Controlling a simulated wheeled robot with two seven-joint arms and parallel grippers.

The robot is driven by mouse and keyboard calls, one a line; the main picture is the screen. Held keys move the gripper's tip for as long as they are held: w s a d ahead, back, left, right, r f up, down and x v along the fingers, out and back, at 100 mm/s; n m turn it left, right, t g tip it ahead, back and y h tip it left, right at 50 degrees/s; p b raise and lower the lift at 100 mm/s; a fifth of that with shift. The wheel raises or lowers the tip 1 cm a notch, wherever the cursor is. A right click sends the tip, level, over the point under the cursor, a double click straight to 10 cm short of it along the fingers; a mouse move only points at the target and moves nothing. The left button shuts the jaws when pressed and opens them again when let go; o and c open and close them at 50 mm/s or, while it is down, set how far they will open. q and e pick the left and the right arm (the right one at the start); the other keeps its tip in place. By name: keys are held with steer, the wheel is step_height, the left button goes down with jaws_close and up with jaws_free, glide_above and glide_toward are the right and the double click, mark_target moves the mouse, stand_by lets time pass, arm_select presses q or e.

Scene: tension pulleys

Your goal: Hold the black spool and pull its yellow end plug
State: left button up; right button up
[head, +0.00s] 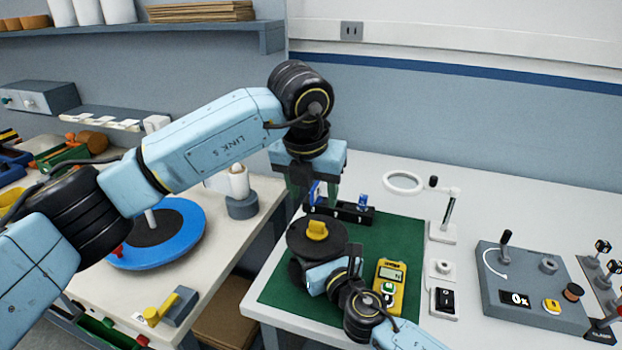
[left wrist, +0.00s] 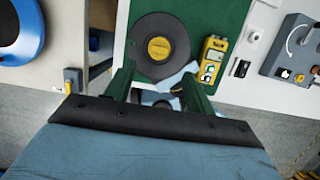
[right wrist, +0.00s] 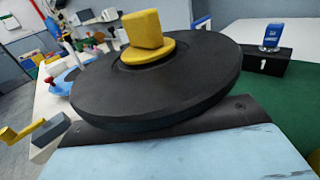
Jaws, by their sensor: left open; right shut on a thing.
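The black spool (head: 297,243) stands on the green mat (head: 406,232), its round top flange facing up. Its yellow end plug (head: 317,230) sits in the middle of that flange. The plug also shows in the left wrist view (left wrist: 158,48) and the right wrist view (right wrist: 146,33). My left gripper (left wrist: 156,82) is open and empty, above the mat and apart from the plug. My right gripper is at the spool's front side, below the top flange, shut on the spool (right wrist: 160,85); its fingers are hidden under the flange.
A yellow meter (head: 390,287) lies right of the spool. A black numbered block (head: 352,213) with blue pieces stands behind it. A magnifier stand (head: 443,230) and a grey control box (head: 530,290) are further right. A blue turntable (head: 190,240) is on the left bench.

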mark_target(317, 223)
arm_select(q)
steer(key=x, duration=0.9)
steer(key=c, duration=1)
